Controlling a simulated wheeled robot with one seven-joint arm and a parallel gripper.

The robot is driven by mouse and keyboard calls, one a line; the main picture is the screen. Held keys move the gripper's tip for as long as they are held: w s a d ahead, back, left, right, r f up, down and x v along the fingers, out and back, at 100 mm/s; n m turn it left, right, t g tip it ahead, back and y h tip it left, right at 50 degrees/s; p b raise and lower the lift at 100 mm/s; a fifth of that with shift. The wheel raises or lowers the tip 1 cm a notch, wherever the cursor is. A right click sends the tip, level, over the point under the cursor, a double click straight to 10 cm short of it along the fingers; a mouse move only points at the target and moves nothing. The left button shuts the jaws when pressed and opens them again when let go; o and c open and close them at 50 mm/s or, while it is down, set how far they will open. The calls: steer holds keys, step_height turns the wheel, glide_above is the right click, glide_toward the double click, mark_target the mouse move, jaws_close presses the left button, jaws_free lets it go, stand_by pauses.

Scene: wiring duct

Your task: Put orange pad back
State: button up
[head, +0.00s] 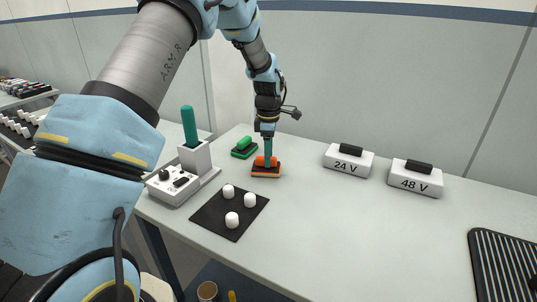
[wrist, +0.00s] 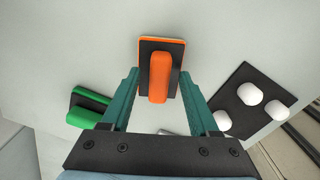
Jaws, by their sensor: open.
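The orange pad (wrist: 161,42) lies on the table with a black top plate and an orange grip bar standing along it. In the head view the orange pad (head: 266,173) is below my gripper (head: 267,157), which points down at it. In the wrist view my gripper (wrist: 158,92) is open, with one teal finger on each side of the grip bar. I cannot tell from these views whether the fingers touch it. The lower end of the bar reaches between the fingers.
A green pad (head: 244,148) lies just left of the orange one. A black mat (head: 213,205) with white knobs lies in front. A white control box (head: 178,187) with a teal handle stands left. White 24 V (head: 345,166) and 48 V (head: 411,184) blocks stand right. The table middle is clear.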

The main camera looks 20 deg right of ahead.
step_height(320, 180, up, 12)
steer(key=b, duration=0.3)
steer(key=s+a+f+m, duration=0.15)
steer(key=a+m, duration=0.45)
steer(key=a, duration=1.4)
steer(key=s+a+f+m+t, duration=0.1)
steer(key=s+a+f+m, duration=0.2)
steer(key=s+a+m, duration=0.4)
steer(key=s+a, duration=0.6)
steer(key=a, duration=0.2)
steer(key=shift+s+a+t, duration=0.2)
steer(key=shift+a+t, duration=0.1)
steer(key=shift+a, duration=0.1)
